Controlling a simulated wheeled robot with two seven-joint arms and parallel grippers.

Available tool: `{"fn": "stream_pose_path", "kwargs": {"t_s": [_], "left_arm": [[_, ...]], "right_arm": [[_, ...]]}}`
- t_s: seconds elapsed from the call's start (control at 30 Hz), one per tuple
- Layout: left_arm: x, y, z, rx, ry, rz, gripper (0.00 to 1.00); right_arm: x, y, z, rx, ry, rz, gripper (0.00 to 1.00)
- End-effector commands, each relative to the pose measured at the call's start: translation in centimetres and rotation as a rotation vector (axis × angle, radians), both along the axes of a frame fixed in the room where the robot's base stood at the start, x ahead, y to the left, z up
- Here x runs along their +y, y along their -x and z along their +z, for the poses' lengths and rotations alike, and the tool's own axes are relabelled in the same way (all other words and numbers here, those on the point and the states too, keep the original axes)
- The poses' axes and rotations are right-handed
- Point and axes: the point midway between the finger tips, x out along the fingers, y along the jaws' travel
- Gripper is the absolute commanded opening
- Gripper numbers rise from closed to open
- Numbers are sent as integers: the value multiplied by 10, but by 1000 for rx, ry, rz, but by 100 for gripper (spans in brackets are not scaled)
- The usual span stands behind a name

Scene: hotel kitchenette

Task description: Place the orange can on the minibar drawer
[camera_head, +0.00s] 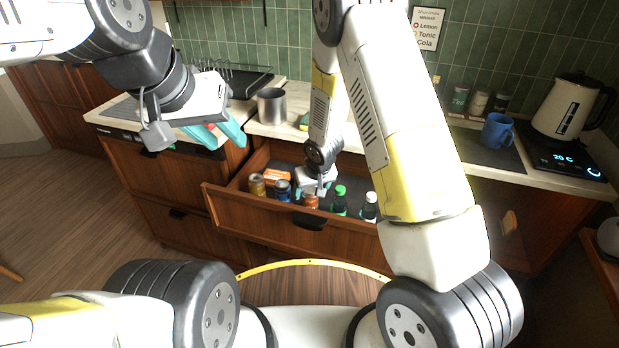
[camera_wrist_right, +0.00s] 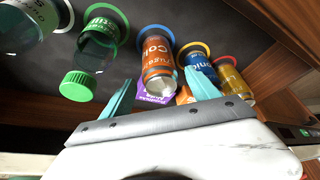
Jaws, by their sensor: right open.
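The orange can (camera_head: 311,202) stands upright in the open minibar drawer (camera_head: 262,212), between a blue can and a green-capped bottle. My right gripper (camera_head: 314,188) is open over the drawer. Its two teal fingertips (camera_wrist_right: 162,86) point toward the can, one to each side in the picture; I cannot tell whether they touch it. My left gripper (camera_head: 216,133), with teal fingers spread apart, is empty near the left counter's edge.
The drawer also holds a blue can (camera_head: 282,191), a gold can (camera_head: 257,184), an orange box (camera_head: 277,175), a green-capped bottle (camera_head: 340,203) and a white-capped bottle (camera_head: 370,208). A metal pot (camera_head: 271,107), blue mug (camera_head: 496,131) and kettle (camera_head: 571,108) stand on the counter.

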Motion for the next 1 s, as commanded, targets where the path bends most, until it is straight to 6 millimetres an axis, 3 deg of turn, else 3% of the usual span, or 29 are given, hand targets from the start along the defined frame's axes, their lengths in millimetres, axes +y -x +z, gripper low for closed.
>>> {"fn": "stream_pose_path", "kwargs": {"t_s": [0.2,0.47,0.57,0.77,1.0], "left_arm": [[0,0,0,0,0,0,36],[0,0,0,0,0,0,36],[0,0,0,0,0,0,36],[0,0,0,0,0,0,36],[0,0,0,0,0,0,36]], "right_arm": [[-5,16,41,-1,-2,1,70],[-9,25,66,-1,-1,-3,70],[-17,26,86,-11,-7,-21,70],[-56,42,171,-44,-40,-112,70],[-106,104,269,-71,-96,-197,70]]}}
